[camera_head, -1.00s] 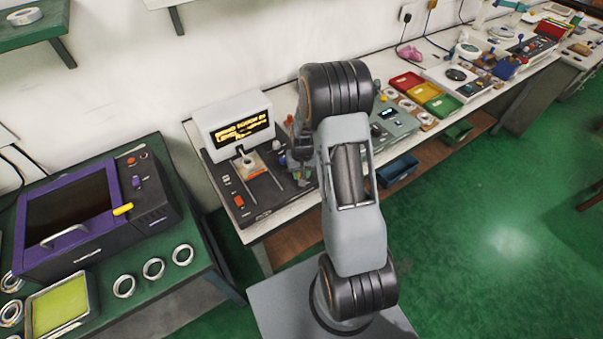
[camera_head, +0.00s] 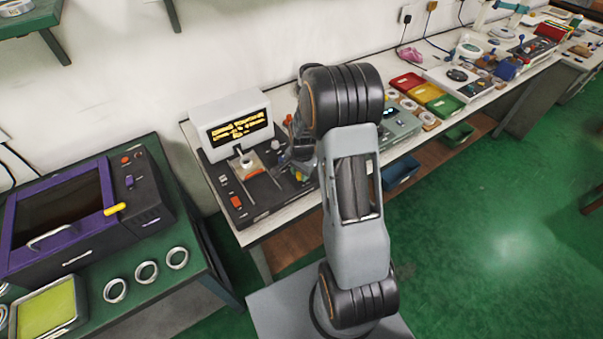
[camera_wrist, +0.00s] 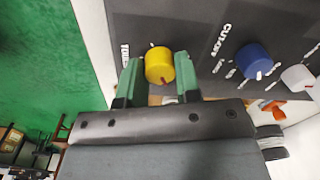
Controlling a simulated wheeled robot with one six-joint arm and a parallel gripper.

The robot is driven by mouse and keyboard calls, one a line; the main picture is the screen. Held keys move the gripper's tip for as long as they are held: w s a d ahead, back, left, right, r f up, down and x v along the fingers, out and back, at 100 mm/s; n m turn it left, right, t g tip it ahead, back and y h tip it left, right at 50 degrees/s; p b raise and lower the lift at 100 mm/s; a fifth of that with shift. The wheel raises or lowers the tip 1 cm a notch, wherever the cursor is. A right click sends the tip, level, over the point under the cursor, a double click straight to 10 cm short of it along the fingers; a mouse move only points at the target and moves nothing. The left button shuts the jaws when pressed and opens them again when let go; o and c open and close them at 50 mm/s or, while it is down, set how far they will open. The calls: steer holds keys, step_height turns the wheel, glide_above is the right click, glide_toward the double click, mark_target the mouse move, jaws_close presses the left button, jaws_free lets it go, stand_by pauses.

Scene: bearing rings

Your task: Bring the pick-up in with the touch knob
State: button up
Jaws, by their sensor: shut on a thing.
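The wrist view shows my gripper (camera_wrist: 159,80) with its two green fingers shut on a yellow knob (camera_wrist: 159,64), one on each side. The knob has a red mark on its front. A label beside the knob is partly hidden by the left finger, so I cannot read it fully. In the head view my arm hides most of the gripper at the right end of the black test panel (camera_head: 258,198). The pick-up cannot be told apart clearly; a small ring-like part sits on a beige plate (camera_head: 248,168) on the panel.
A white display box (camera_head: 229,107) with yellow text stands behind the panel. A blue knob (camera_wrist: 254,60) and a white knob (camera_wrist: 297,77) sit right of the yellow one. A purple-framed machine (camera_head: 62,205) and several rings lie on the left table. Coloured bins (camera_head: 426,93) stand further right.

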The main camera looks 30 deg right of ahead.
steer(key=shift+m, duration=0.9)
steer(key=o, duration=0.9)
steer(key=r, duration=0.9)
steer(key=r+b, duration=0.1)
steer(key=r, duration=0.4)
steer(key=shift+s+d, duration=0.1)
steer(key=shift+s, duration=0.15)
steer(key=shift+f, duration=0.1)
